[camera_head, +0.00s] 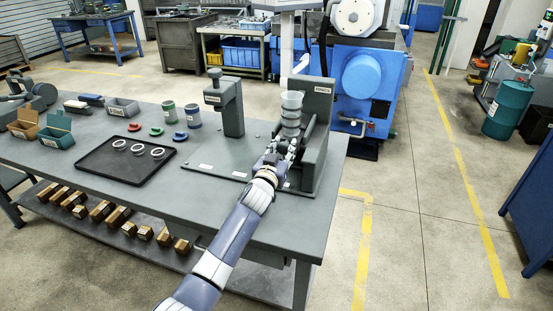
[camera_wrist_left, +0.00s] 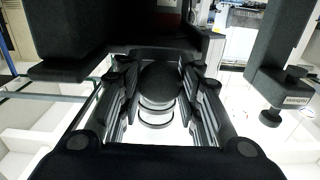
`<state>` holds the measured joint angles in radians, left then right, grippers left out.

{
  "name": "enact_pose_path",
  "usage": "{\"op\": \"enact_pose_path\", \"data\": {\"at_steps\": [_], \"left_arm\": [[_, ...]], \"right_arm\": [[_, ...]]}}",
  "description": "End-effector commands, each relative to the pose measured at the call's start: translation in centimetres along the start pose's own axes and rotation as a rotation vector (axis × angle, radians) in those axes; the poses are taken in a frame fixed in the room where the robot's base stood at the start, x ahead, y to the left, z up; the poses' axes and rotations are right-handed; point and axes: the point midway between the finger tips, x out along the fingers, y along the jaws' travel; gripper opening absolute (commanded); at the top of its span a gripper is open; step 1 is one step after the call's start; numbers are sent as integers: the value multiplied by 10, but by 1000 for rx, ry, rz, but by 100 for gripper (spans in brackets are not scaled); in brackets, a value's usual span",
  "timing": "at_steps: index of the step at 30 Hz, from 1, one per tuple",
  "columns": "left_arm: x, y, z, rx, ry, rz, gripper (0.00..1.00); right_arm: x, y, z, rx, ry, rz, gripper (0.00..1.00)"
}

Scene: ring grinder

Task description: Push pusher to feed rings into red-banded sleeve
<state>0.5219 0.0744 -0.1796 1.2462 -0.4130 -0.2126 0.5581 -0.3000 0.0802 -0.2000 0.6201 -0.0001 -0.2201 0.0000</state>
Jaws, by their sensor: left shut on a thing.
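My left gripper (camera_head: 281,155) is at the ring grinder fixture (camera_head: 317,125) on the right end of the bench, low in front of its upright block. In the left wrist view its fingers (camera_wrist_left: 160,100) stand on both sides of a dark round knob (camera_wrist_left: 160,80), which looks like the pusher, and are shut on it. Pale round edges show below the knob. A pale stacked funnel and sleeve (camera_head: 291,108) stands upright just above the gripper in the head view. I cannot make out a red band on it. White rings (camera_head: 138,149) lie on the black tray. My right gripper is not in view.
A grey press-like stand (camera_head: 230,108) is left of the fixture. The black tray (camera_head: 110,172) lies near the front edge.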

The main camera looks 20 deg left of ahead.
Motion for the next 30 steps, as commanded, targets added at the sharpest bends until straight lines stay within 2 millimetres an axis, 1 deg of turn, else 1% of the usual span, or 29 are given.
{"op": "enact_pose_path", "data": {"at_steps": [1, 8, 30], "left_arm": [[0, 0, -3, 0, 5, 0, 9], [-1, 0, -4, 0, 5, 0, 9], [-53, 0, -3, -1, 2, 0, 9]], "right_arm": [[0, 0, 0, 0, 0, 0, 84], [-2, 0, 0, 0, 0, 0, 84], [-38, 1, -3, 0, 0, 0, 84]]}}
